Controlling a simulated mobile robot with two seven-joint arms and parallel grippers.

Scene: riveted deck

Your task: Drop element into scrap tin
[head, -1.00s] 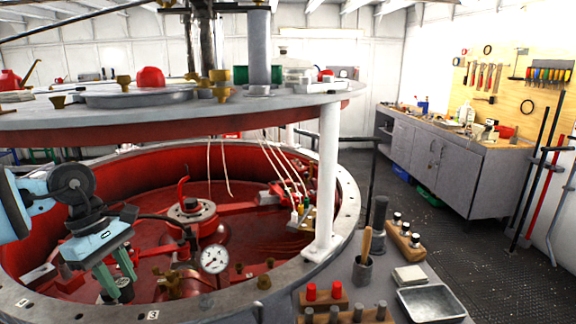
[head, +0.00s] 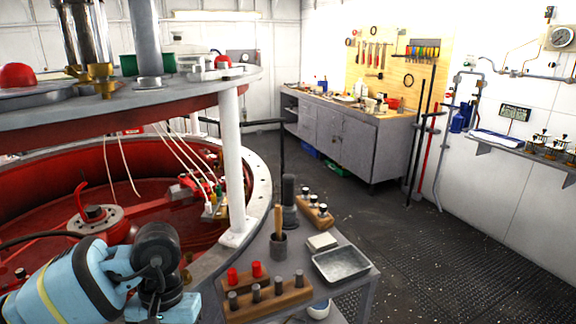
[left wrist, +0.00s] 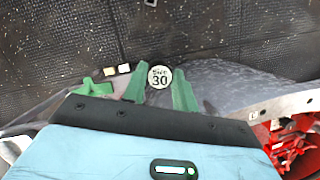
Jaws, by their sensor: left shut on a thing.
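The element shows in the left wrist view as a round white-faced disc (left wrist: 160,77) marked 30. My left gripper (left wrist: 160,73) is shut on it, with a green finger on each side. In the head view only my left wrist shows at the bottom; the fingers and element are out of the frame. A shallow rectangular metal tin (head: 342,263) stands on the side bench, to the right of my left wrist. A round white container (head: 318,309) sits low by the bench's front edge. No label shows which one is the scrap tin. My right gripper is not in view.
On the bench (head: 345,285) are a wooden block with red and grey pegs (head: 267,296), a pot with a wooden handle (head: 279,245), a dark cylinder (head: 289,204) and a pale block (head: 322,242). A white post (head: 233,165) and the red vessel's rim stand at left.

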